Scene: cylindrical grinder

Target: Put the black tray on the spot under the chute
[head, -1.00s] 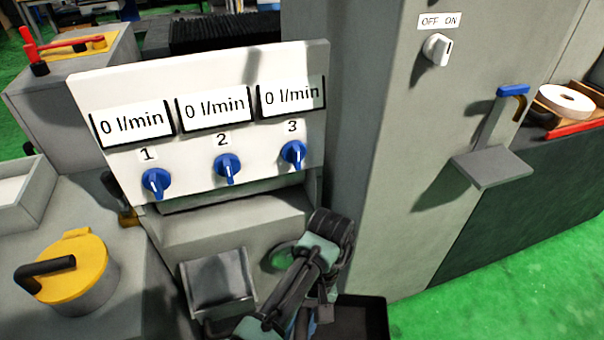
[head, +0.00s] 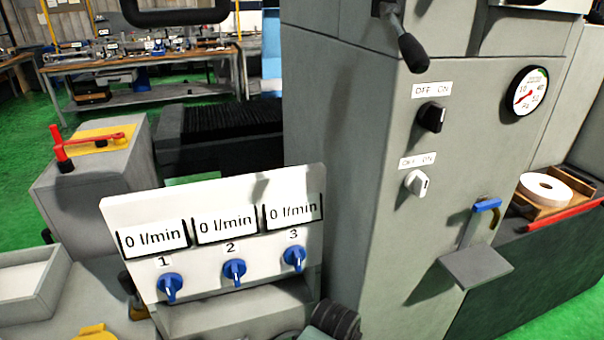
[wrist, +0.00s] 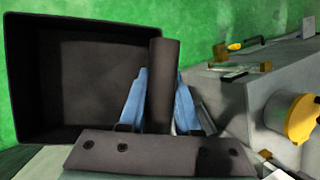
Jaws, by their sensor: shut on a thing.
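The black tray (wrist: 85,85) fills the left side of the wrist view, with its open hollow facing the camera. An upright dark grip (wrist: 165,75) stands at its right edge. My gripper (wrist: 162,100) has its blue fingers on both sides of this grip and is shut on it. The tray and gripper fingers are out of the head view; only a dark part of my arm (head: 335,322) shows at its bottom edge. I cannot clearly make out the chute or the spot under it.
A white panel with blue knobs (head: 215,245) stands left of a tall grey cabinet (head: 350,190). A grey ledge (head: 475,267) with a blue-topped lever (head: 486,205) sticks out from the cabinet.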

